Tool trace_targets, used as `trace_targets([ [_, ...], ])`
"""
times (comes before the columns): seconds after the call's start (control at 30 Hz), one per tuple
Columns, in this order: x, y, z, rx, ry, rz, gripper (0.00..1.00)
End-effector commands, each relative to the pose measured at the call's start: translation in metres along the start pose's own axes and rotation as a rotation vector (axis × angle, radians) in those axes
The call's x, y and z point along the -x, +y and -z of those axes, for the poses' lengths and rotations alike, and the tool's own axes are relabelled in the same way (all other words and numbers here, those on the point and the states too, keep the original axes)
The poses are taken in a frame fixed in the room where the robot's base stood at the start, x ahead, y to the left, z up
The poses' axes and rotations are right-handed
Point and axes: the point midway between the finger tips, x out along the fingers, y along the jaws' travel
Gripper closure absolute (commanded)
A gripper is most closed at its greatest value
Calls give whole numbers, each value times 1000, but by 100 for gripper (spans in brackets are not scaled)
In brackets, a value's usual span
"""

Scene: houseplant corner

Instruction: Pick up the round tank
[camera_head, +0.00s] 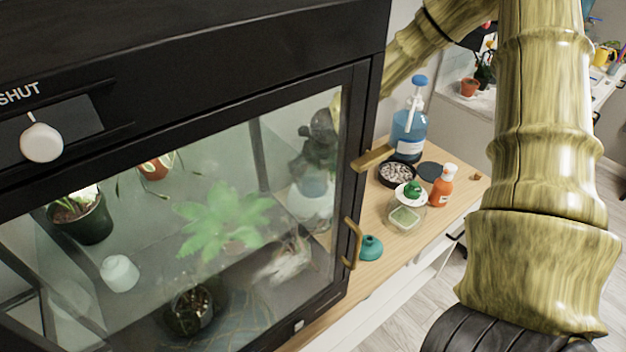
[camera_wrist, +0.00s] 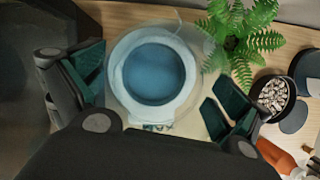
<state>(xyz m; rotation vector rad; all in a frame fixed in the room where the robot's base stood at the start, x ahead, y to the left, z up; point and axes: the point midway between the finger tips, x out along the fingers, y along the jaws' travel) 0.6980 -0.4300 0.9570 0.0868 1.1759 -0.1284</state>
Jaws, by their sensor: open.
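The round tank (camera_wrist: 154,72) is in the wrist view, seen from above, with a pale round rim and blue inside. My gripper (camera_wrist: 160,95) is open, with one dark green-padded finger to the left of the tank and the other to its lower right. I cannot tell whether either finger touches it. In the head view, a pale blue rounded shape, apparently the tank (camera_head: 313,184), shows dimly through the cabinet glass, below the dark shape of my gripper (camera_head: 317,160). Reflections blur both there.
A fern (camera_wrist: 240,38) stands right of the tank. A pebble dish (camera_head: 397,174), blue pump bottle (camera_head: 408,134), orange bottle (camera_head: 441,188), small jar (camera_head: 406,215) and teal object (camera_head: 370,248) stand on the wooden top. The black glass-fronted cabinet (camera_head: 215,75) fills the left of the head view.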

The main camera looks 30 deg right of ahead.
Motion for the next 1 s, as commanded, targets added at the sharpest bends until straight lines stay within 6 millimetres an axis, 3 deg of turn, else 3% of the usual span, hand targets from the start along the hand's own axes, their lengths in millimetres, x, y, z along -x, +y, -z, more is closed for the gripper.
trace_targets([
  [0.03, 0, 0, 0, 0, 0, 0, 4],
  [0.3, 0, 0, 0, 0, 1, 0, 51],
  [0.67, 2, 0, -1, -1, 0, 1, 51],
  [0.73, 6, 0, -3, 0, 0, 1, 58],
  [0.77, 8, 0, -4, 1, -1, 1, 63],
  [1.0, 42, 0, -19, 0, -4, 1, 64],
])
